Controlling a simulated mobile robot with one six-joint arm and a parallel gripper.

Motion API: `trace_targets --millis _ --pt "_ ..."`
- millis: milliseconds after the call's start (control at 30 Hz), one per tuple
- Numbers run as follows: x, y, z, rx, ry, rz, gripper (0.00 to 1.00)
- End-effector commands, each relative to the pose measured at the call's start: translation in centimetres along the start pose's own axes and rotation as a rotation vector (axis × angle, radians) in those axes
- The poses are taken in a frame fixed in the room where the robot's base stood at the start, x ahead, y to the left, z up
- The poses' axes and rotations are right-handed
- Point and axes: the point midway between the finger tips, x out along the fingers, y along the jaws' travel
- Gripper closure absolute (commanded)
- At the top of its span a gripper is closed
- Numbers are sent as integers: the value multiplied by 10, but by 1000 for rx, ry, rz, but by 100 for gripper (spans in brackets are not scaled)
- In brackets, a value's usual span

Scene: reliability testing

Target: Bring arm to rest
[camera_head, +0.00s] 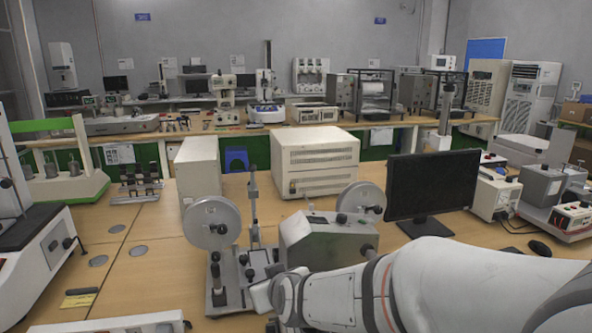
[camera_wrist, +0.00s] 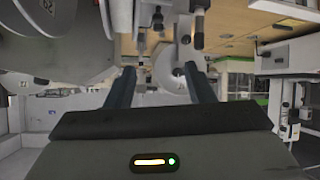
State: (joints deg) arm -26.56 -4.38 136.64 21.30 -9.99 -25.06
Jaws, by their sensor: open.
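My arm reaches in from the lower right in the head view, bent over the front of the table. My gripper shows in the wrist view (camera_wrist: 160,85) with its two dark fingers apart and nothing seen between them. In the head view the gripper end is at the lower middle, close to a grey machine with round discs (camera_head: 318,240); its fingers are hard to make out there. I cannot tell whether the gripper touches the machine. The wrist view appears turned over, with the wooden tabletop (camera_wrist: 228,32) at the top.
A black monitor (camera_head: 432,184) stands right of the machine. A beige cabinet (camera_head: 315,163) and a narrow box (camera_head: 198,174) stand behind it. A white-and-black instrument (camera_head: 38,250) is at the left. The tabletop (camera_head: 140,275) is fairly clear left of the machine.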

Motion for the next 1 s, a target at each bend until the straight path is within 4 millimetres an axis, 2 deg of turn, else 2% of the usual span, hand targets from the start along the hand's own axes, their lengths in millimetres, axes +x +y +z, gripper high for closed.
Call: trace_targets --millis 33,200,400,500,667,1000 --pt "-22 19 2 37 -61 2 51" --pt "-89 61 44 167 -321 14 51" --pt "-174 94 96 326 -606 107 51" --pt "-204 101 114 384 -702 151 51" --pt "-226 102 127 426 -776 186 51" --pt "-226 102 128 427 -778 187 51"
